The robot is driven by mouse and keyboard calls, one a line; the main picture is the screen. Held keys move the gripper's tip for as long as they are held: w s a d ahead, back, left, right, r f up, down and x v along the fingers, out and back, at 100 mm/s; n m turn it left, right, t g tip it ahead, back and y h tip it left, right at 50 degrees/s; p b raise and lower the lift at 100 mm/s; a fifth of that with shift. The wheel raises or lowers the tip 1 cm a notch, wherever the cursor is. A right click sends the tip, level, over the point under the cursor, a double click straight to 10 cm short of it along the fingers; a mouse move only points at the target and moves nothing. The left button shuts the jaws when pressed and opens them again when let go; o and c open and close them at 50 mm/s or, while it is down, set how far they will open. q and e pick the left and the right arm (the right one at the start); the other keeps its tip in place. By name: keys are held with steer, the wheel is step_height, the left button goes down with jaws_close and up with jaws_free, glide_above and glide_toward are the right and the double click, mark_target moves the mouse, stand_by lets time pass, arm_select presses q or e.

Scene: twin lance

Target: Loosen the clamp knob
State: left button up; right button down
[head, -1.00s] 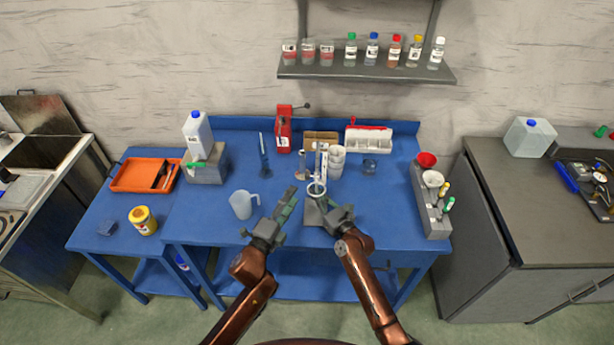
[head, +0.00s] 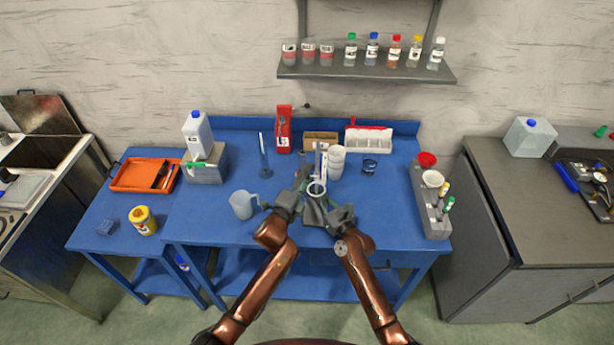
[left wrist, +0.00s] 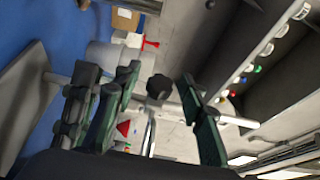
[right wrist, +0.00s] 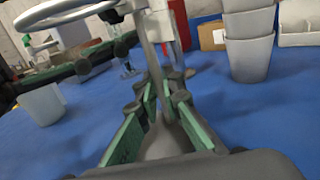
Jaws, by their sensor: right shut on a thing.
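The clamp stand has a pale ring (head: 316,188) and a grey base (head: 314,213) near the table's front. A dark clamp knob (left wrist: 159,88) shows in the left wrist view, between the spread fingers of my left gripper (left wrist: 156,80), with gaps on both sides. In the head view my left gripper (head: 301,180) is just left of the ring, and the knob is too small to make out. My right gripper (right wrist: 163,92) is shut on the stand's thin upright rod (right wrist: 154,60), low down, right of the base in the head view (head: 333,212).
Stacked white cups (head: 336,160) stand close behind the stand. A grey rack with funnels (head: 430,205) stands at the right edge. The table's front right is clear.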

arm_select(q)
steer(key=shift+c, duration=0.3)
jaws_close()
